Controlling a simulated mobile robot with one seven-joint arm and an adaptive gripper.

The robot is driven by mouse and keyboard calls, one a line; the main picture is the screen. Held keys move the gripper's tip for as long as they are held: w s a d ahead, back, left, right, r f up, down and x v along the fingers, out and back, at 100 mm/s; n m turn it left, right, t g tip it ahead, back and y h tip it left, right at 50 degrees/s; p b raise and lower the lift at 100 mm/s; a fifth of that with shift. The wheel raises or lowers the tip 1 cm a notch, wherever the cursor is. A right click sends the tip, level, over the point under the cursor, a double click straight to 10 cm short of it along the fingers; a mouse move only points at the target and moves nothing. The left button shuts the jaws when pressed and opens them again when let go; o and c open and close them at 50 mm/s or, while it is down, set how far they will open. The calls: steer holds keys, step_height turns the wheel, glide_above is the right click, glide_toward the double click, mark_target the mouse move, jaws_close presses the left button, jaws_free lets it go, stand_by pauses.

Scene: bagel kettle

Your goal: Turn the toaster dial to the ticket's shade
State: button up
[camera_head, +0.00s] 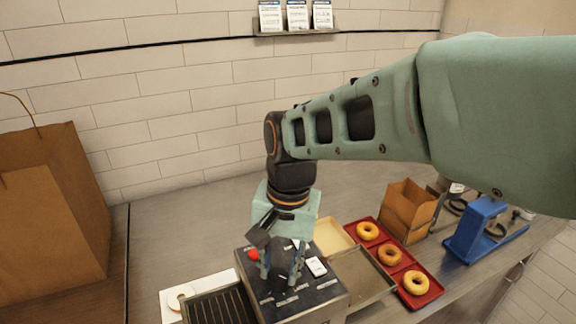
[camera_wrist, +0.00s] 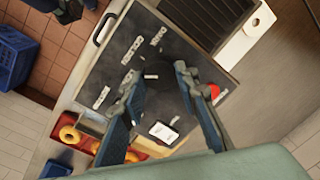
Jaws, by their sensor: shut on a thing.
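The toaster (camera_head: 322,291) is a box with a dark top panel, at the bottom centre of the head view. Its panel (camera_wrist: 118,50) carries several small white labels. My gripper (camera_head: 280,277) points down at the panel. In the wrist view my gripper (camera_wrist: 156,77) has a finger on each side of a small dark dial (camera_wrist: 151,76), which the fingers partly hide. I cannot read the dial's setting. A white ticket (camera_head: 316,267) lies on the panel beside the fingers, also in the wrist view (camera_wrist: 163,132). Its print is too small to read.
A red knob (camera_head: 254,255) is beside my fingers. A red tray (camera_head: 431,293) with three bagels and an open cardboard box (camera_head: 407,212) stand to the right, with a blue stand (camera_head: 478,228) beyond. A paper bag (camera_head: 58,205) stands left. Three cards (camera_head: 297,15) are on a wall shelf.

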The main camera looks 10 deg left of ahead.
steer(key=n, duration=0.3)
steer(key=f+n+b, duration=0.1)
steer(key=n, duration=0.1)
steer(key=shift+s+a+f+g, duration=0.1)
steer(key=shift+s+a+g, duration=0.05)
steer(key=shift+s+g, duration=0.2)
steer(key=shift+n+h, duration=0.3)
steer(key=o, duration=1.2)
steer(key=shift+w, duration=0.1)
steer(key=shift+a+r, duration=0.1)
steer(key=shift+r, duration=0.1)
